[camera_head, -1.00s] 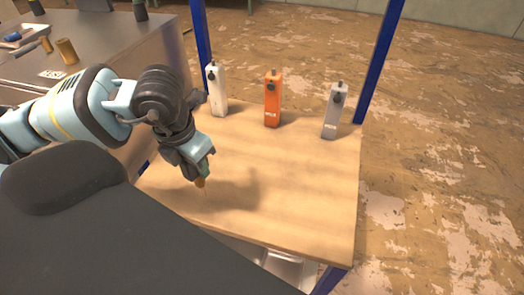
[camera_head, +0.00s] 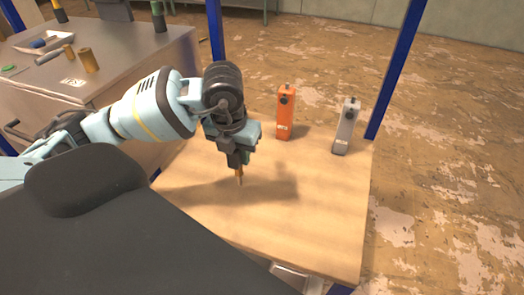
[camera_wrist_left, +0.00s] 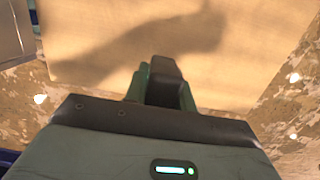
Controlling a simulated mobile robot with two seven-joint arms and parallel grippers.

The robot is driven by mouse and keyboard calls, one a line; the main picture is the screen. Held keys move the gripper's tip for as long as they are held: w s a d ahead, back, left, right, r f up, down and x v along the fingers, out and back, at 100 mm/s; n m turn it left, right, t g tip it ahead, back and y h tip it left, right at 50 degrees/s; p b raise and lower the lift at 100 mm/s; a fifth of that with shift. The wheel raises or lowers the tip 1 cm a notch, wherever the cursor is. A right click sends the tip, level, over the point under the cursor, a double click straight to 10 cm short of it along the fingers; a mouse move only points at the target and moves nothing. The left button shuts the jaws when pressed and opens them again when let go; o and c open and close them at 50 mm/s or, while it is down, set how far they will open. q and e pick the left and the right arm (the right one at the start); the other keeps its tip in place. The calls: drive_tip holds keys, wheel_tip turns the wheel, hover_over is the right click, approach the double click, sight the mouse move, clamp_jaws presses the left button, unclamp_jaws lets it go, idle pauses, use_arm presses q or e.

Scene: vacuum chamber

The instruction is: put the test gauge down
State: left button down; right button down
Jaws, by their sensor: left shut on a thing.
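My left gripper (camera_head: 238,160) points down over the wooden tabletop (camera_head: 320,215). It is shut on a small orange-brown piece with a thin tip, which I take to be the test gauge (camera_head: 239,174). The tip points down and looks just above the wood; I cannot tell whether it touches. In the left wrist view the dark fingers (camera_wrist_left: 165,85) show over the wood, with the held piece hidden behind them. My right gripper is not in view.
An orange box (camera_head: 285,112) and a grey box (camera_head: 346,127) stand upright at the tabletop's back edge. Blue posts (camera_head: 398,65) rise at the back corners. A metal counter (camera_head: 140,62) with tools stands left. The front right wood is clear.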

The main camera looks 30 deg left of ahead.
use_arm(q)
drive_tip(key=w+d, duration=0.1)
drive_tip(key=w, duration=0.5)
drive_tip(key=shift+w+d+f, duration=0.3)
drive_tip(key=shift+w+d, duration=0.05)
drive_tip(key=shift+w+d+f, duration=0.1)
drive_tip(key=shift+w+f, duration=0.1)
drive_tip(key=shift+f, duration=0.7)
drive_tip(key=shift+w+f, duration=0.2)
drive_tip(key=shift+f, duration=0.7)
drive_tip(key=shift+f, duration=0.2)
drive_tip(key=c, duration=1.2)
unclamp_jaws()
drive_tip(key=shift+o, duration=0.2)
drive_tip(key=shift+r, duration=0.15)
wheel_tip(320, 180, up, 12)
drive_tip(key=s+p, duration=0.1)
drive_tip(key=shift+s+d, duration=0.25)
drive_tip(key=shift+s, duration=0.15)
